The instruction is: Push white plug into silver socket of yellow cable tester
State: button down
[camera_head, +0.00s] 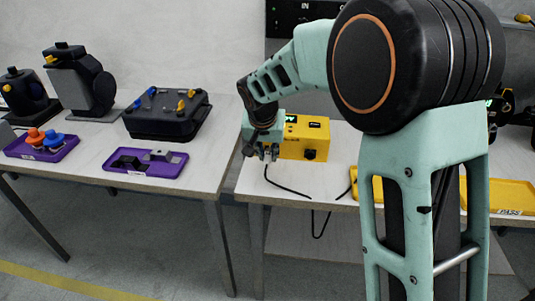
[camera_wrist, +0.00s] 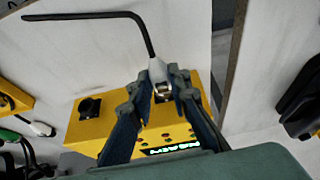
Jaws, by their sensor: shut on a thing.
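The yellow cable tester (camera_head: 305,138) stands on the right-hand table, and its face with a black knob and a lit green display shows in the wrist view (camera_wrist: 88,130). My gripper (camera_wrist: 162,82) is shut on the white plug (camera_wrist: 156,67), at the tester's edge. The silver socket (camera_wrist: 162,90) shows between my fingers, right by the plug's front end. I cannot tell how deep the plug sits in it. A black cable (camera_wrist: 95,15) runs from the plug's back. In the head view my gripper (camera_head: 266,152) is at the tester's left side, and its fingers hide the plug.
Yellow trays (camera_head: 510,196) lie right of the tester, partly behind my arm. A gap separates the left table, which holds purple trays (camera_head: 146,163) and a black case (camera_head: 166,118). The white tabletop around the cable is mostly clear.

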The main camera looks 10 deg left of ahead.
jog(key=shift+w, duration=0.4)
jog(key=c, duration=1.7)
grip_release()
jog(key=shift+c, duration=0.2)
jog(key=shift+r, duration=0.1)
